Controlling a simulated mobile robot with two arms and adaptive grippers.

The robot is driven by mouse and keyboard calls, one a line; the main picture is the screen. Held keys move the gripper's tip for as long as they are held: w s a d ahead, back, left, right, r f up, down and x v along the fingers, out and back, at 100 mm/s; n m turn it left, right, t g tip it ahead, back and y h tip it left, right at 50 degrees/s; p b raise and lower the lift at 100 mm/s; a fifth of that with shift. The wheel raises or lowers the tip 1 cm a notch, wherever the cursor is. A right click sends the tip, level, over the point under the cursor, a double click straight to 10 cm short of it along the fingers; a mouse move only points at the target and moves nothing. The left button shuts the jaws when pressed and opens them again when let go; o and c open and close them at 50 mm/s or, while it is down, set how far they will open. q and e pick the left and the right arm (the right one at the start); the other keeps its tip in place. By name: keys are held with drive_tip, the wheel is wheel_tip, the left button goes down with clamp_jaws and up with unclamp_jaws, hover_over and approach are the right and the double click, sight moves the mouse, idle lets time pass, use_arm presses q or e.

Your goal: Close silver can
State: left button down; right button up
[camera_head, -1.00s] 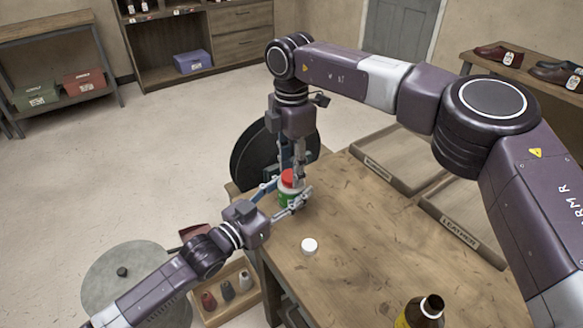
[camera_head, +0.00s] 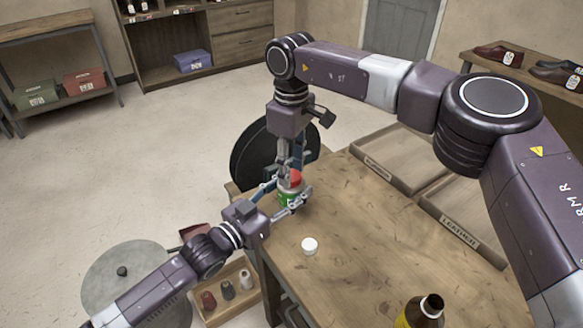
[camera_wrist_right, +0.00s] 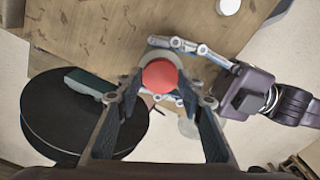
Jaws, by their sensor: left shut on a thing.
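I cannot tell how tightly the lid sits. My left gripper (camera_head: 292,202) is shut on the can's body from the left. My right gripper (camera_head: 293,168) points down over the lid. In the right wrist view its fingers (camera_wrist_right: 160,99) are spread apart, with gaps on both sides of the lid.
A white round cap (camera_head: 310,246) lies on the table (camera_head: 350,240) in front of the can. A dark bottle (camera_head: 424,310) stands at the near edge. Trays (camera_head: 400,160) lie at the back right. The middle of the table is clear.

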drive_tip(key=o, duration=0.3)
drive_tip(key=shift+r, duration=2.25)
drive_tip(key=shift+c, duration=0.3)
